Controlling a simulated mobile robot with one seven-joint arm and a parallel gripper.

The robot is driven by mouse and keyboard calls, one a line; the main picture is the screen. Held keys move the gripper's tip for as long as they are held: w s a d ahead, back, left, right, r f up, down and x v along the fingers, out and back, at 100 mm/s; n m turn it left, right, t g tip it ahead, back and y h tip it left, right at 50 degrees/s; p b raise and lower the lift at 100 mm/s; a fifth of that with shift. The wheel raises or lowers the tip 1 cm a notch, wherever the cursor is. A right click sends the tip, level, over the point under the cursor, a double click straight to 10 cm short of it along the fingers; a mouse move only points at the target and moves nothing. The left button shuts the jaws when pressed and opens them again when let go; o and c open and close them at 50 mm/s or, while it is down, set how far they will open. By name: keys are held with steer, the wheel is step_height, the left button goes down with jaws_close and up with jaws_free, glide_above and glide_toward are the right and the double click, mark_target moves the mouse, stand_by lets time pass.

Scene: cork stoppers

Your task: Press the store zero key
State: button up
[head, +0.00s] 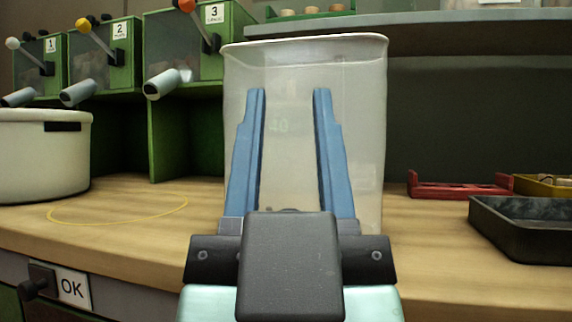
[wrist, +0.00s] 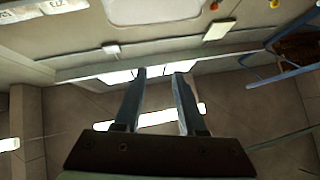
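No key labelled store zero can be made out in either view. My gripper (head: 290,92) points up in front of a tall translucent bin (head: 300,62). Its two blue fingers are apart with nothing gripped between them. The fingers also show apart and empty in the wrist view (wrist: 160,70), against the ceiling. Faint green digits, which look like 40, show between the fingers, through or on the bin's wall. My gripper and the bin hide what lies behind and low in the middle.
Green dispensers (head: 105,58) numbered 1, 2 and 3 stand at the left above a cream pot (head: 40,160). A yellow ring (head: 120,221) marks the wooden counter. An OK label (head: 73,288) sits beside a black knob (head: 38,283). A red rack (head: 450,190) and dark tray (head: 530,245) lie right.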

jaws_close()
stand_by(1.4)
